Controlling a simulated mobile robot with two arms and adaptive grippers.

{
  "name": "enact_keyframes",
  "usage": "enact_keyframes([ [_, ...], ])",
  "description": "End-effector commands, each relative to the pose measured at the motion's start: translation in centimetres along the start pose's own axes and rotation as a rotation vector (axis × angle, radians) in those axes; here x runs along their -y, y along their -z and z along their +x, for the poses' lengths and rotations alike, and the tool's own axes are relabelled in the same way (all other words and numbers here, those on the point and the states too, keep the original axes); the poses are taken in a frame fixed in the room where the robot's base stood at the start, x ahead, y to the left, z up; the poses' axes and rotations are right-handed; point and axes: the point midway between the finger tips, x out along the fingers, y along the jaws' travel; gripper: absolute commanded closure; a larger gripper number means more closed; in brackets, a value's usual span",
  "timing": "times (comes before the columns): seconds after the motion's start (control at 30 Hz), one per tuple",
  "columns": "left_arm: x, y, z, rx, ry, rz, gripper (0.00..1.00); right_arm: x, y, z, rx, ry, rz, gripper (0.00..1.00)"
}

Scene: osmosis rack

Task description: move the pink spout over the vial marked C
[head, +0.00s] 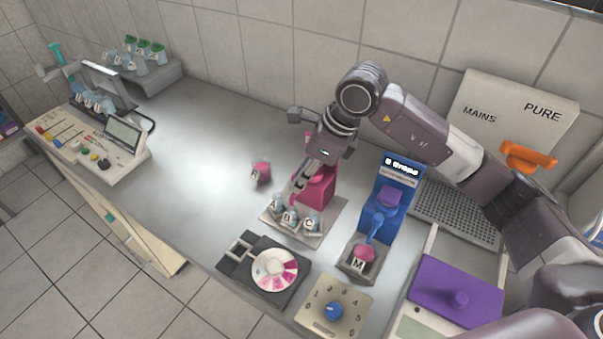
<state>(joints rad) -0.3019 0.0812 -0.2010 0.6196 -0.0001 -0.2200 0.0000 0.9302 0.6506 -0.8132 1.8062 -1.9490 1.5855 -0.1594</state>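The pink dispenser (318,190) stands on a grey base plate (323,228) in the middle of the bench. Its spout is largely hidden behind my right gripper. Three vials stand in a row at the front of the plate: A (275,207) at the left, B (290,217) in the middle and C (312,223) at the right. My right gripper (303,182) reaches down at the pink dispenser's upper left, above the vials. Its fingers are small and overlap the pink part, so I cannot tell whether they grip it. My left gripper is not in view.
A pink-capped vial (261,172) stands left of the dispenser. A blue dispenser (390,205) with a pink-topped vial M (363,255) is at the right. A dial disc (274,268), knob panel (333,311) and purple block (458,292) line the front. The bench's left middle is clear.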

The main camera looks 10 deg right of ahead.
Motion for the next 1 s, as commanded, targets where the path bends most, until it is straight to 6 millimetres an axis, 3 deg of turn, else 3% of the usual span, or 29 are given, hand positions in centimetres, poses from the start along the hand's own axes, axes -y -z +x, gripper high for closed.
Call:
enact_keyframes([
  [0.2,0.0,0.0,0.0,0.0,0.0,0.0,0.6,0.0,0.0,0.0,0.0,0.0,0.0,0.79],
  [0.4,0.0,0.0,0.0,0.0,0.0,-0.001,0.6,0.0,0.0,0.0,0.001,0.0,0.0,1.0],
  [0.77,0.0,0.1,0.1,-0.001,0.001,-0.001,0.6,0.0,0.0,0.0,0.001,-0.001,-0.002,1.0],
  [1.0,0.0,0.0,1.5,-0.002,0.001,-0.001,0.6,0.1,0.5,0.1,0.002,-0.023,-0.058,1.0],
])
